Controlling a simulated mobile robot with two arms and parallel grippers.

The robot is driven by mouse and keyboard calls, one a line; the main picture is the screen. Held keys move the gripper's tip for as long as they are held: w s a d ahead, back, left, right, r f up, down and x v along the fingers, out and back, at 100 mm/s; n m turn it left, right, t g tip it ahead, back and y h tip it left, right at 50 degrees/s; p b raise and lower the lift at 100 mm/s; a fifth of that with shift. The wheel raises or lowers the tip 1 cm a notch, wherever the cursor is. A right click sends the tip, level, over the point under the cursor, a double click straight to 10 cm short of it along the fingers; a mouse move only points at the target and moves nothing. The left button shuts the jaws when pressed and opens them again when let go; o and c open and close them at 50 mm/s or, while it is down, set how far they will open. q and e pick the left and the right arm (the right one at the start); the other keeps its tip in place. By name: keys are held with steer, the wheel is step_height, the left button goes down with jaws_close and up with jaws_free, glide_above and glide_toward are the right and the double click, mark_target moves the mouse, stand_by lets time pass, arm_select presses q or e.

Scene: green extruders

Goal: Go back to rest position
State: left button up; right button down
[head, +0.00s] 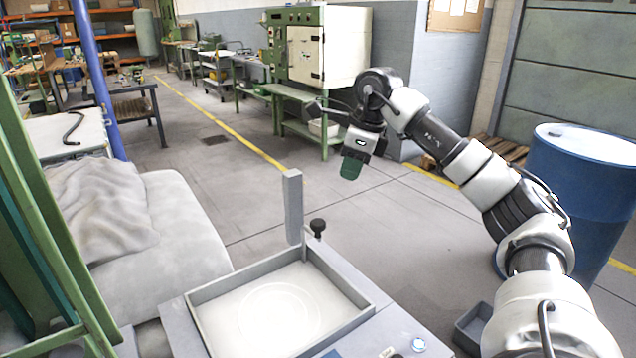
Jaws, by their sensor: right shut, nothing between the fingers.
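My right arm comes in from the lower right and bends over at the top. Its gripper (351,168) hangs with green fingertips pointing down. The fingers are together and nothing shows between them. The gripper is in the air, beyond and to the right of the grey square tray (370,303), apart from it. My left gripper does not show in the head view.
A blue drum (590,185) stands at the right beside my right arm. A grey post (293,205) and a black knob (317,226) rise behind the tray. A covered light bulk (180,225) and green frame bars (50,230) are at the left. Open floor lies beyond.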

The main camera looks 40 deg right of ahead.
steer(key=shift+r, duration=0.25)
stand_by(0.4)
